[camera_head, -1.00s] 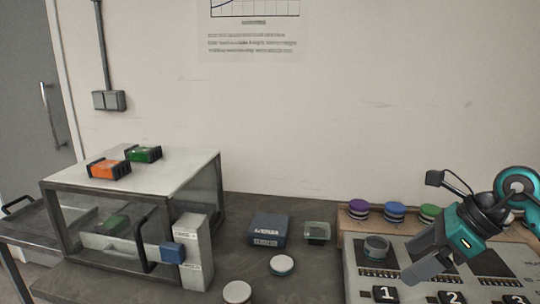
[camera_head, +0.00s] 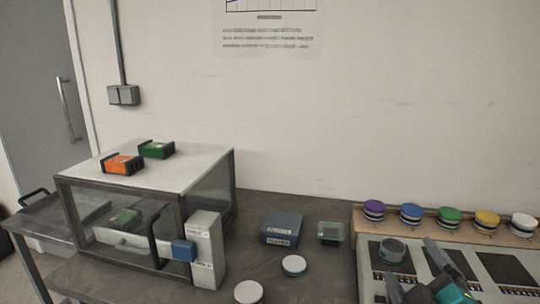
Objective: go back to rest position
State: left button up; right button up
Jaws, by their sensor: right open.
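My right gripper (camera_head: 412,268) is at the lower right of the head view, over the front part of the grey numbered panel (camera_head: 372,287). Its two grey fingers are apart with nothing between them. Part of the gripper is cut off by the bottom edge of the picture. A round grey-green puck (camera_head: 392,250) sits on the panel just behind the fingers, apart from them. My left gripper does not show.
A glass-sided box (camera_head: 150,175) stands at left with an orange block (camera_head: 122,164) and a green block (camera_head: 157,149) on top. A blue-grey box (camera_head: 281,228) and white-topped discs (camera_head: 294,265) lie mid-table. Several coloured pucks line a wooden rack (camera_head: 420,229).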

jog(key=s+f+m+g+h, duration=0.1)
jog(key=s+f+m+g, duration=0.5)
jog(key=s+f+g, duration=0.45)
jog(key=s+a+f+m+g+y, duration=0.2)
jog(key=s+a+f+m+g, duration=0.15)
jog(key=s+f, duration=0.65)
jog(key=w+a+f+n+t+y, duration=0.1)
jog(key=w+a+f+t, duration=0.2)
jog(key=w+f+t, duration=0.2)
jog(key=shift+w+f+t+y+p, duration=0.3)
jog(key=shift+w+f+t+p, duration=0.1)
jog(key=shift+f+t, duration=0.45)
